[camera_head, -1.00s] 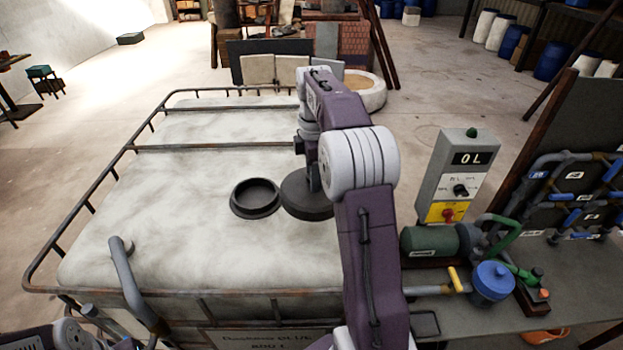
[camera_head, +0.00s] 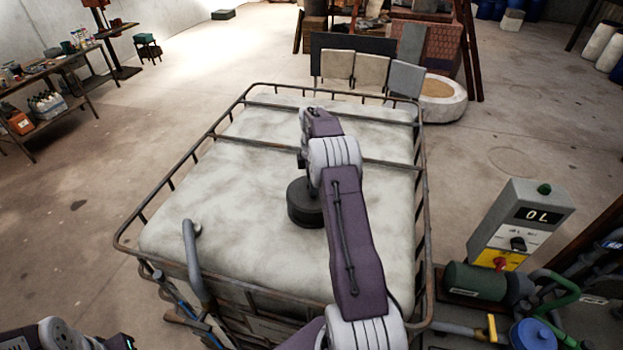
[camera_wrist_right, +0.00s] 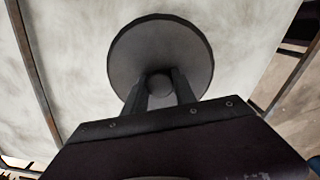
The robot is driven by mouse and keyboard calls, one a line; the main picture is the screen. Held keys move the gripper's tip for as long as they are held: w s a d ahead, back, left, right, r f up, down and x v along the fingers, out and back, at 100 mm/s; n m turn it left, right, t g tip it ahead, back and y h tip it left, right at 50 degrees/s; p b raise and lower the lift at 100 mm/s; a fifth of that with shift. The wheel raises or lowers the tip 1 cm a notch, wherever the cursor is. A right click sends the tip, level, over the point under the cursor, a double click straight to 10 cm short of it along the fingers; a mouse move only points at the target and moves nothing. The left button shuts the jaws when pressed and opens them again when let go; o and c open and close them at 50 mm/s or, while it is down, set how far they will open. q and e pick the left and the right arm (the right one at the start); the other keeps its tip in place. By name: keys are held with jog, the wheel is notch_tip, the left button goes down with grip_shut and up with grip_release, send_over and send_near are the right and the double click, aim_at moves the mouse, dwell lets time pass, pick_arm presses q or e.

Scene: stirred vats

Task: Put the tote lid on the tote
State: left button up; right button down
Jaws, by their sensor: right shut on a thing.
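The tote (camera_head: 230,195) is a large pale, caged container with a mottled white top, in the middle of the head view. My right gripper (camera_head: 309,182) is above its top, shut on the knob of the dark round tote lid (camera_head: 303,209). The right wrist view shows the lid (camera_wrist_right: 160,40) and both fingers (camera_wrist_right: 160,88) on either side of its round knob. The lid is over the tote's opening, whose dark ring is hidden under it. I cannot tell whether lid and ring touch. My left gripper's fingers are out of view.
A bent grey pipe (camera_head: 194,262) rises at the tote's front left corner. A metal rail (camera_head: 173,190) rings the tote's top. A grey control box (camera_head: 522,225) and green pump (camera_head: 482,283) stand at the right. Slabs (camera_head: 355,68) lean behind the tote.

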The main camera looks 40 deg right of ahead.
jog(key=shift+f, duration=1.55)
jog(key=shift+w+f+b, duration=0.1)
jog(key=shift+f+b, duration=0.25)
jog(key=shift+f, duration=0.2)
jog(key=c, duration=1.3)
grip_release()
jog(key=shift+r, duration=0.1)
notch_tip(320, 180, up, 2)
jog(key=shift+r+p, duration=0.25)
jog(key=shift+p, duration=0.15)
jog(key=shift+r, duration=4.2)
